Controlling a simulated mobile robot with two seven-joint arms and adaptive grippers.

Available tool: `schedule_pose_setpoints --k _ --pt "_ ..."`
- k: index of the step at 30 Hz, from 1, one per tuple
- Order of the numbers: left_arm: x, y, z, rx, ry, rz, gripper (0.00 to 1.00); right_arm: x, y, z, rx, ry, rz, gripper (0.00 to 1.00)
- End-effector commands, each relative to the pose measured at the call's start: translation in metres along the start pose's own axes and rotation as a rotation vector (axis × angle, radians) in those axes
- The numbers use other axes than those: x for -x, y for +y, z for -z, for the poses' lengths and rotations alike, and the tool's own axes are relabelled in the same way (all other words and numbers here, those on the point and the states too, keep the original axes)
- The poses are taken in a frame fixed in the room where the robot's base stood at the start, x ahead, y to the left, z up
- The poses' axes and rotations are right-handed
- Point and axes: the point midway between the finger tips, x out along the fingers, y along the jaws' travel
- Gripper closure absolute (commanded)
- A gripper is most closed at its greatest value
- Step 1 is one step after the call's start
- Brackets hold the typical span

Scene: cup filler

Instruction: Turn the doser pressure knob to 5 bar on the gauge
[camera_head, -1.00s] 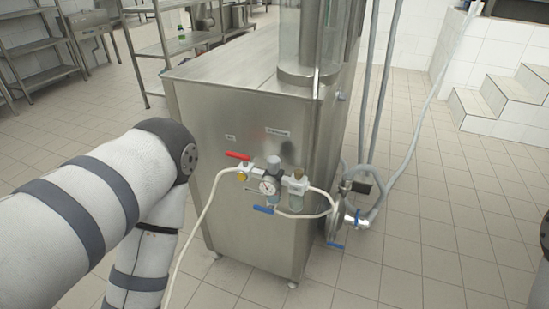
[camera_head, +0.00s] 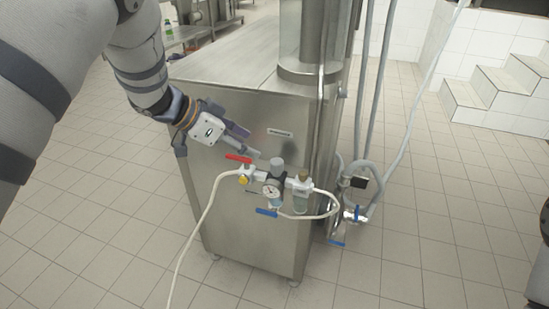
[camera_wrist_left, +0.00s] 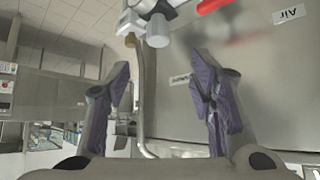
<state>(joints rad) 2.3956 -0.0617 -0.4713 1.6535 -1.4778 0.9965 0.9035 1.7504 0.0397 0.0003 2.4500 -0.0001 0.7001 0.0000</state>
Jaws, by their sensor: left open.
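The grey pressure knob (camera_head: 277,163) sits upright on top of the regulator, on the front of the steel machine. The round white gauge (camera_head: 271,191) is just below it; its reading is too small to make out. My left gripper (camera_head: 244,143) is open and empty, above and to the left of the knob, apart from it. In the left wrist view, its two purple-padded fingers (camera_wrist_left: 160,68) stand wide apart. A grey cylinder that looks like the knob (camera_wrist_left: 158,30) shows beyond them, near the top.
A red lever (camera_head: 238,158) lies left of the knob, close below my left gripper. A filter unit (camera_head: 302,180) stands right of the knob. A blue lever (camera_head: 266,212) and white hoses (camera_head: 203,220) are below. The floor around the machine is clear.

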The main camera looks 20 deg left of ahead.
Motion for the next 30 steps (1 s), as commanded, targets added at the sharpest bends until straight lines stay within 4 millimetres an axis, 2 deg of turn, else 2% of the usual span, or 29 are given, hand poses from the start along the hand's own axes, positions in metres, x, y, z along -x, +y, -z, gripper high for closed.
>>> schedule_pose_setpoints --k 2,9,15,19,27,30 --pt "-0.007 -0.001 0.0 -0.009 -0.01 -0.008 0.51 -0.003 0.0 -0.002 0.0 -0.011 -0.001 0.6" --pt "-0.07 0.001 -0.006 -0.005 -0.015 -0.014 0.51 -0.018 0.001 -0.012 -0.001 -0.055 -0.003 0.6" --pt "-0.109 0.001 -0.005 -0.006 -0.012 -0.01 0.51 -0.026 0.001 -0.018 0.0 -0.079 -0.004 0.6" --pt "-0.12 0.001 -0.003 -0.005 -0.009 -0.009 0.51 -0.028 0.001 -0.019 0.0 -0.084 -0.004 0.6" --pt "-0.12 0.001 -0.001 -0.007 -0.007 -0.007 0.51 -0.027 0.001 -0.018 0.0 -0.083 -0.004 0.6" --pt "-0.12 0.001 -0.001 -0.007 -0.007 -0.007 0.73 -0.027 0.001 -0.018 0.0 -0.083 -0.004 0.6"
